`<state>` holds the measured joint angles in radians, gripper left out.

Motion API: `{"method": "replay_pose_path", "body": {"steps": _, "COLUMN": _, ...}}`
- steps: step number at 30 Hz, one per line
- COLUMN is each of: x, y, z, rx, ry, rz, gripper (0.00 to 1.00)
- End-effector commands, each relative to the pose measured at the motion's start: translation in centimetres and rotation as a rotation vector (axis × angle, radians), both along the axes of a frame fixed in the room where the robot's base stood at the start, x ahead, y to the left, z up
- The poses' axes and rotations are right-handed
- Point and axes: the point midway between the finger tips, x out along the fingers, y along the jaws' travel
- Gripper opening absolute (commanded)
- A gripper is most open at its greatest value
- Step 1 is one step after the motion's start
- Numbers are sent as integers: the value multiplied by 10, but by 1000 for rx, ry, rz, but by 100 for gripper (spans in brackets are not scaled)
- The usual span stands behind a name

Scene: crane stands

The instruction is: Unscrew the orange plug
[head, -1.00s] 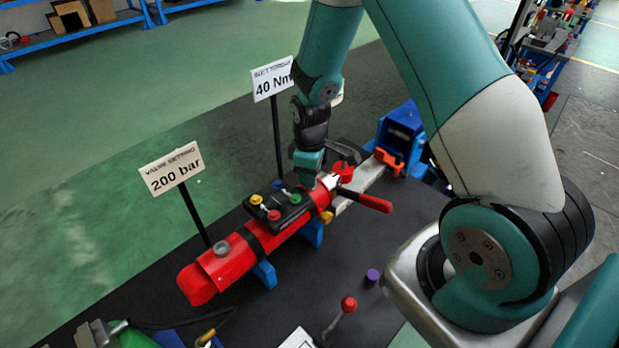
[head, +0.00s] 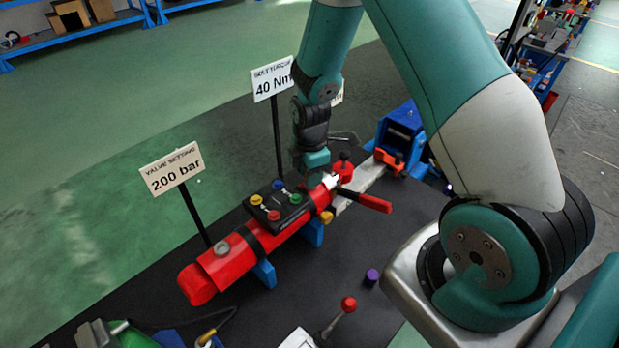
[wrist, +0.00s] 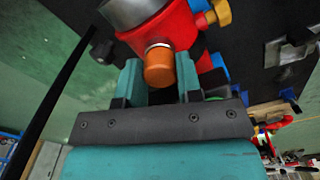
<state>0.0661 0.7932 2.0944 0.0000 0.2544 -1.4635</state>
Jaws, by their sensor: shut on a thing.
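The red cylinder (head: 226,266) lies in blue cradles on the dark table in the head view. Its end also shows in the wrist view (wrist: 186,29). The orange plug (wrist: 159,68) sticks out of that red end in the wrist view, with a thin pale ring at its base. My gripper (wrist: 160,82) has one teal finger on each side of the plug and is shut on it. In the head view my gripper (head: 313,166) points down at the right part of the cylinder, and the plug cannot be made out there.
A black block with coloured knobs (head: 282,205) sits on the cylinder, left of my gripper. A red-handled lever (head: 372,202) and a red knob (head: 343,171) are close on the right. Signs reading 200 bar (head: 172,168) and 40 Nm (head: 273,79) stand behind.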

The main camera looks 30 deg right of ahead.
Motion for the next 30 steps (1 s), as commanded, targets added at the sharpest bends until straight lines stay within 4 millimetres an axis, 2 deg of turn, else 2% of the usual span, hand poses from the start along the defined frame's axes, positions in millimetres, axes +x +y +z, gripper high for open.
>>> {"method": "replay_pose_path", "body": {"steps": 3, "x": 1, "y": 0, "z": 1, "rx": 0, "ry": -3, "rz": 147, "gripper": 0}}
{"method": "replay_pose_path", "body": {"steps": 6, "x": 1, "y": 0, "z": 1, "rx": 0, "ry": -3, "rz": 213, "gripper": 0}}
{"method": "replay_pose_path", "body": {"steps": 16, "x": 1, "y": 0, "z": 1, "rx": 0, "ry": -3, "rz": 246, "gripper": 0}}
{"method": "replay_pose_path", "body": {"steps": 24, "x": 1, "y": 0, "z": 1, "rx": -1, "ry": -3, "rz": 597, "gripper": 0}}
{"method": "replay_pose_path", "body": {"steps": 30, "x": 1, "y": 0, "z": 1, "rx": -1, "ry": -3, "rz": 673, "gripper": 0}}
